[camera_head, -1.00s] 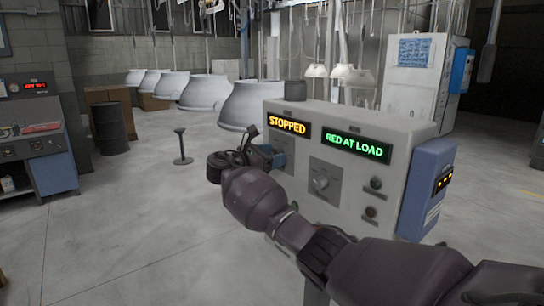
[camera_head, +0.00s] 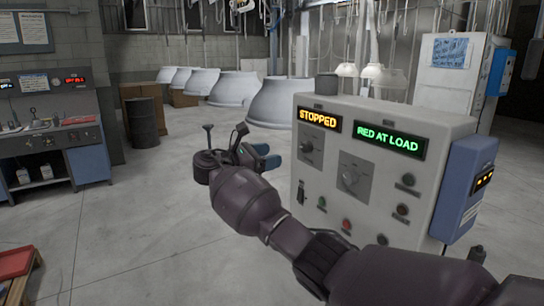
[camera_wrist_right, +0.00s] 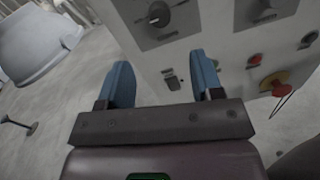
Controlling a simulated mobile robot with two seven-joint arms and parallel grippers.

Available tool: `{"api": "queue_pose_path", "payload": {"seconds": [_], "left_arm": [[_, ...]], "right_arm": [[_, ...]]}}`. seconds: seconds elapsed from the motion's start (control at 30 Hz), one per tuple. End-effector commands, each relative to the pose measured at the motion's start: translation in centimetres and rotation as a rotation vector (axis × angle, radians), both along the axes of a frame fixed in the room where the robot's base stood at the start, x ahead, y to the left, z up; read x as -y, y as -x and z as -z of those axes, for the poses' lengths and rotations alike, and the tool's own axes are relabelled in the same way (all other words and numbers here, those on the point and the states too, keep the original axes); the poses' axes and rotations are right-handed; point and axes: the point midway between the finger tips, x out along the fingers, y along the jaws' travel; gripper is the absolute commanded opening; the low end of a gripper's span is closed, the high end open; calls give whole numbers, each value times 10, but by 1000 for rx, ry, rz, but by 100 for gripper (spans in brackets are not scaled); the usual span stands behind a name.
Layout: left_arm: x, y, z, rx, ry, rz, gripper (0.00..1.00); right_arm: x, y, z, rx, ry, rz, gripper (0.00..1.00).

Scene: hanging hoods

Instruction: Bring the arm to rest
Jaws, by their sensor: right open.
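My right arm reaches in from the lower right in the head view. Its gripper (camera_head: 264,156), with blue fingers, is in front of and just left of the control panel (camera_head: 330,180) in the picture. In the right wrist view the two blue fingers (camera_wrist_right: 162,80) stand apart with nothing between them. The panel's face, with a small black switch (camera_wrist_right: 172,79), lies beyond the fingertips, and they look clear of it. The panel's displays read "STOPPED" (camera_head: 319,120) and "RED AT LOAD" (camera_head: 388,139). My left gripper does not show.
Several grey hoods (camera_head: 285,103) hang in a row behind the panel. A workbench (camera_head: 45,145) stands at the left, a dark barrel (camera_head: 145,122) beyond it. A red emergency button (camera_wrist_right: 275,82) is on the panel. The floor (camera_head: 150,220) left of the arm is clear.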

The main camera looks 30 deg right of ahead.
Motion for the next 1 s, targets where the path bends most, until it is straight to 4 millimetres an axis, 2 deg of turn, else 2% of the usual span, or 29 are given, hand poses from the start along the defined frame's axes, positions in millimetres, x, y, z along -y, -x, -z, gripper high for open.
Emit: {"api": "queue_pose_path", "payload": {"seconds": [0.37,0.53,0.67,0.77,0.9,1.0], "left_arm": [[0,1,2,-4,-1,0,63],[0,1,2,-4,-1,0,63],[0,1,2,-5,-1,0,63],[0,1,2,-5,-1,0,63],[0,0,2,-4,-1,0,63],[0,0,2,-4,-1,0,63]], "right_arm": [[0,0,0,2,0,0,60],[0,-4,-2,99,5,-27,60],[-4,-26,-5,291,-25,-170,60],[-18,-48,-14,496,-114,-343,60],[-52,-73,-29,797,-327,-589,60],[-76,-81,-12,982,-546,-735,60]]}}
